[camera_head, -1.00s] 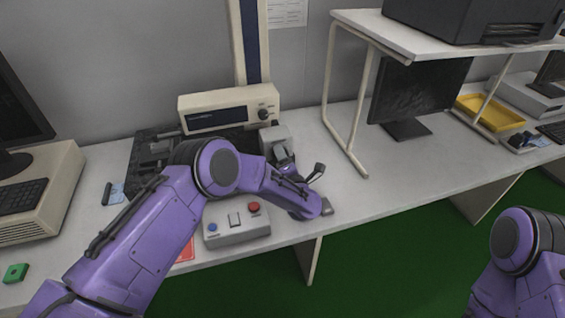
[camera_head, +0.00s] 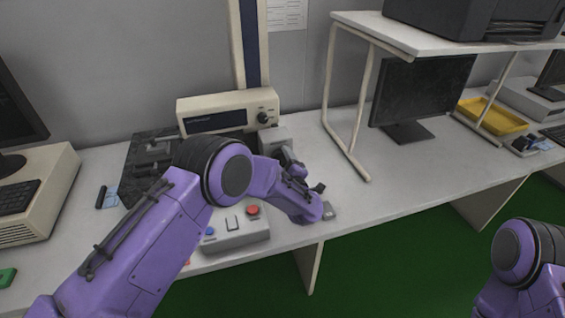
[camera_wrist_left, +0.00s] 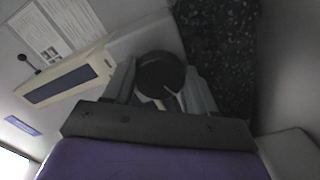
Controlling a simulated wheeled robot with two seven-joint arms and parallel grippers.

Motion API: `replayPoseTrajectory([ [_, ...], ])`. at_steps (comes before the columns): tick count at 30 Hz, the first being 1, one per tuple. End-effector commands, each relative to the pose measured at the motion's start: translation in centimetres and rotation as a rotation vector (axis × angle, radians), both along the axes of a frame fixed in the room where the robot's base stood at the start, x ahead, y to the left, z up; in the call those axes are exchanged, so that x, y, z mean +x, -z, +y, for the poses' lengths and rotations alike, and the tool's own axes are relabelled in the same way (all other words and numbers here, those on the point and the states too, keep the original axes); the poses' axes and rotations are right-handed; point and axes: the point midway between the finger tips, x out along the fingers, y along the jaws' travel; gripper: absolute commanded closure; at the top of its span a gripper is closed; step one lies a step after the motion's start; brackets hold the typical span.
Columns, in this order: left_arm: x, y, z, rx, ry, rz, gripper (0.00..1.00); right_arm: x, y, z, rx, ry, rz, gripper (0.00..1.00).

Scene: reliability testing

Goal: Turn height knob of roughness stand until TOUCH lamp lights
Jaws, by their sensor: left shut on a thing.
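The roughness stand has a dark base (camera_head: 133,158) and a tall cream and blue column (camera_head: 250,45). A round dark knob (camera_wrist_left: 160,72) sits between the fingers of my left gripper (camera_wrist_left: 162,98) in the left wrist view, and the gripper is shut on it. In the head view my left gripper (camera_head: 284,156) is beside a grey block right of the base, and my wrist hides the knob. The cream display unit (camera_head: 228,110) has a dark screen and a dark dial. I cannot make out a lit TOUCH lamp. My right gripper is out of view; only its arm shows.
A grey button box (camera_head: 236,236) with red and blue buttons stands under my left arm near the front edge. A small grey object (camera_head: 328,210) lies by the edge. A white shelf frame (camera_head: 345,150) and a monitor (camera_head: 422,90) stand to the right.

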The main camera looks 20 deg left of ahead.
Motion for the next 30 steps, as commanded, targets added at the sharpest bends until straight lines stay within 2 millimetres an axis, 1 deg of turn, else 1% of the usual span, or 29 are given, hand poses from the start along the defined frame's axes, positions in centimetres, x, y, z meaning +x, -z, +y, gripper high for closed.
replayPoseTrajectory([
  [6,-0.07,0.23,-0.07,0.11,0.002,0.077,0.74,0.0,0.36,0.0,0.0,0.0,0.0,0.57],
  [12,-0.1,0.24,-0.09,0.171,0.002,0.119,0.74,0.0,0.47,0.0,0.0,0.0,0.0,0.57],
  [30,-0.14,0.29,-0.06,0.202,0.002,0.141,0.74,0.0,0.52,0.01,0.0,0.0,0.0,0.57],
])
